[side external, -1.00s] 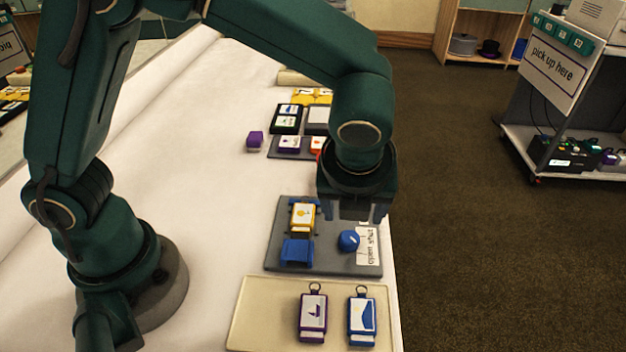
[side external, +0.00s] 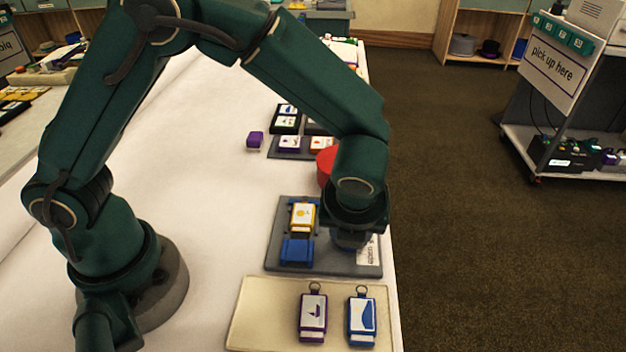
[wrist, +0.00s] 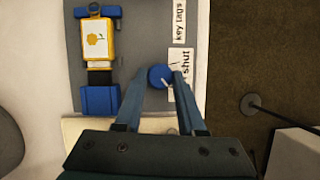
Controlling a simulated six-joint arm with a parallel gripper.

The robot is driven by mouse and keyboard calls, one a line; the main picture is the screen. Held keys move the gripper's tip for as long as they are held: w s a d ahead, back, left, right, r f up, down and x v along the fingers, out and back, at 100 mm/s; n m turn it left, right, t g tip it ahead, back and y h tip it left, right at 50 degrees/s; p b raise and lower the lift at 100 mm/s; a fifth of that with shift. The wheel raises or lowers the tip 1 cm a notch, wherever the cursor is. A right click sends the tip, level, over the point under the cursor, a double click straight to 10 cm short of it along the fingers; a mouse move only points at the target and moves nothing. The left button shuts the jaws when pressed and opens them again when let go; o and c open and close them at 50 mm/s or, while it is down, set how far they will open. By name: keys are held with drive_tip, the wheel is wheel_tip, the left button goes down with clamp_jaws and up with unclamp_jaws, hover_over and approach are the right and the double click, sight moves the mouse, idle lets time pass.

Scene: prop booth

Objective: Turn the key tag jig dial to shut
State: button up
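The grey key tag jig (side external: 283,268) lies on the white table. Its blue dial (wrist: 160,76) carries a white pointer line, slanting to the lower right in the wrist view. The word "shut" shows on the label (wrist: 184,62) beside it; "open" is hidden by a finger. My gripper (wrist: 160,78) is open and lowered over the dial, one finger on each side, with what look like small gaps. In the side view my gripper (side external: 350,243) mostly hides the dial. A yellow key tag (side external: 302,216) with a flower lies in the jig, above a blue block (side external: 297,251).
A cream tray (side external: 252,318) in front holds a purple tag (side external: 312,317) and a blue tag (side external: 361,318). Behind the jig are a red round object (side external: 326,166), a small purple block (side external: 255,139) and a tag rack (side external: 288,146). The table's right edge is close.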

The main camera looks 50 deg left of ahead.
clamp_jaws()
drive_tip(key=n+g+y, duration=0.1)
drive_tip(key=n, duration=0.2)
drive_tip(key=shift+w+d+n, duration=0.1)
drive_tip(key=shift+n, duration=0.3)
drive_tip(key=n+g, duration=0.1)
drive_tip(key=n, duration=0.1)
drive_tip(key=n+g, duration=0.1)
drive_tip(key=n, duration=0.2)
drive_tip(key=shift+w+n+y, duration=0.2)
drive_tip(key=shift+n+y, duration=0.1)
drive_tip(key=n+g, duration=0.1)
drive_tip(key=n, duration=0.1)
drive_tip(key=n+g, duration=0.1)
drive_tip(key=n, duration=0.2)
drive_tip(key=shift+w, duration=0.2)
drive_tip(key=n+g, duration=0.1)
drive_tip(key=n, duration=0.1)
drive_tip(key=n+h, duration=0.1)
drive_tip(key=n, duration=0.2)
drive_tip(key=shift+w+g+h, duration=0.1)
drive_tip(key=shift+g+h, duration=0.2)
drive_tip(key=shift+g, duration=0.1)
drive_tip(key=shift+n, duration=0.4)
